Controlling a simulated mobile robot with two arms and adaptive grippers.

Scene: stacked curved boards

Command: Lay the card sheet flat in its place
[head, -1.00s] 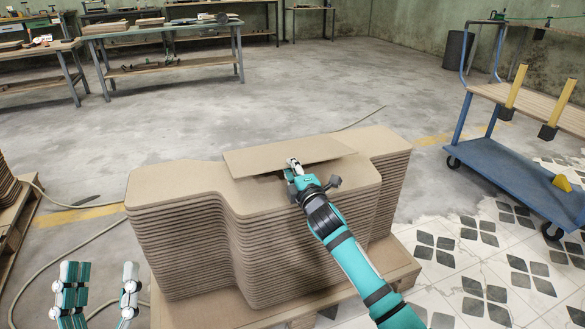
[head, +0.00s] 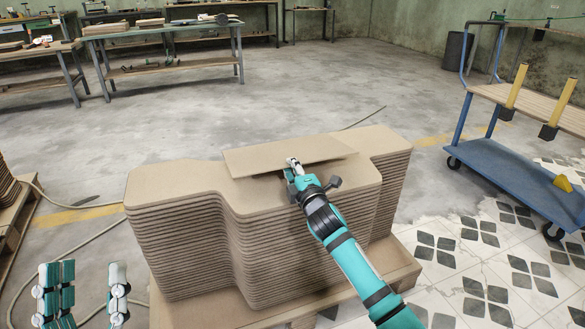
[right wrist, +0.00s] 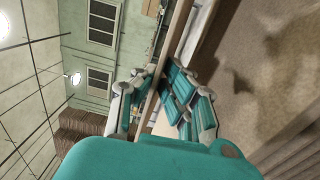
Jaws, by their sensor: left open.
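The card sheet (head: 275,154) is a flat tan rectangle over the back of a stack of curved brown boards (head: 170,185). It looks slightly tilted, with a dark shadow under its near edge. My right gripper (head: 293,164) is shut on the near edge of the sheet. In the right wrist view the sheet shows edge-on as a thin strip (right wrist: 178,30) between the fingers (right wrist: 152,92). I cannot tell whether the sheet's far edge touches the stack. My left gripper (head: 87,272) is open and empty at the lower left, apart from the stack.
The stack stands on a wooden pallet (head: 385,270). A blue cart (head: 510,175) with yellow posts stands at the right. Workbenches (head: 165,35) stand at the back left. A hose (head: 60,245) lies on the floor at the left. The floor behind the stack is mostly clear.

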